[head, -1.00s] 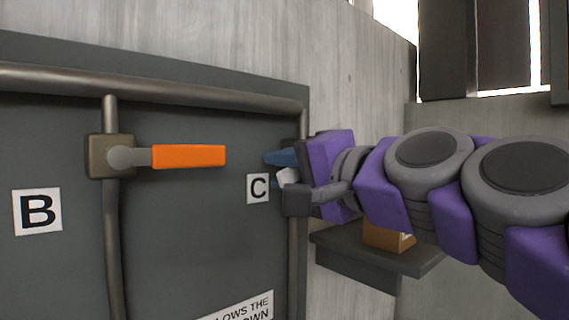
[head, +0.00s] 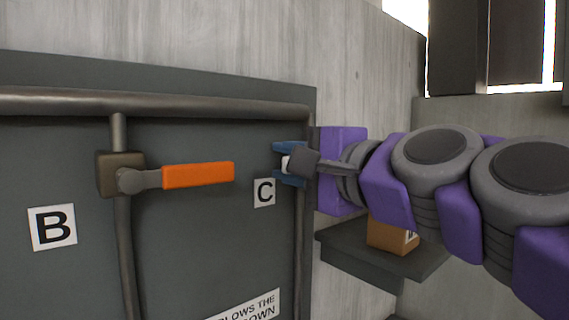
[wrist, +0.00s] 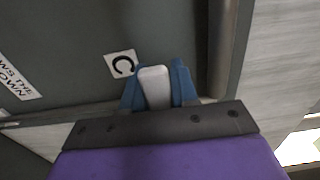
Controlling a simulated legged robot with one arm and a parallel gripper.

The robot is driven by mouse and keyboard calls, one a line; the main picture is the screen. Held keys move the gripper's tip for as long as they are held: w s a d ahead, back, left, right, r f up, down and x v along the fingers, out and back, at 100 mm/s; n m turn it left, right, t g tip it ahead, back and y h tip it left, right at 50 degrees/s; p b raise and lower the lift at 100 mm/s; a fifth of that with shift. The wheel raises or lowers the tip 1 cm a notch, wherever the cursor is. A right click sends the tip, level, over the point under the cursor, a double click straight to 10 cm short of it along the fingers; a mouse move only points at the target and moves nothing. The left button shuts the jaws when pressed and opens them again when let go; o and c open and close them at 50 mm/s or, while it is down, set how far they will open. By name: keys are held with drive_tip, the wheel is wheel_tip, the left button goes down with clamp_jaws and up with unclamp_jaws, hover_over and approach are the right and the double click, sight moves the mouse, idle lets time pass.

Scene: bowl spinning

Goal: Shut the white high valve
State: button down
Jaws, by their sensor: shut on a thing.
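The white valve handle (wrist: 155,88) sits between the two blue fingertips of my gripper (wrist: 158,82) in the wrist view. My gripper is shut on it. In the head view my gripper (head: 289,163) is at the right edge of the dark panel, beside the C label (head: 264,193). Only a small white piece of the handle (head: 285,163) shows there, with blue pads above and below it. The valve body behind the handle is hidden by my gripper.
An orange lever (head: 198,175) points right from the valve by the B label (head: 52,228). A thick pipe (head: 200,103) runs along the panel's top. A brown box (head: 391,237) stands on a grey shelf (head: 350,250) below my arm.

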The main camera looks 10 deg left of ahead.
drive_tip(key=shift+f, duration=0.15)
drive_tip(key=c, duration=1.3)
unclamp_jaws()
drive_tip(key=o, duration=0.3)
drive_tip(key=shift+d, duration=0.6)
drive_tip(key=shift+o, duration=0.2)
drive_tip(key=shift+d, duration=0.3)
drive_tip(key=shift+s+a, duration=0.1)
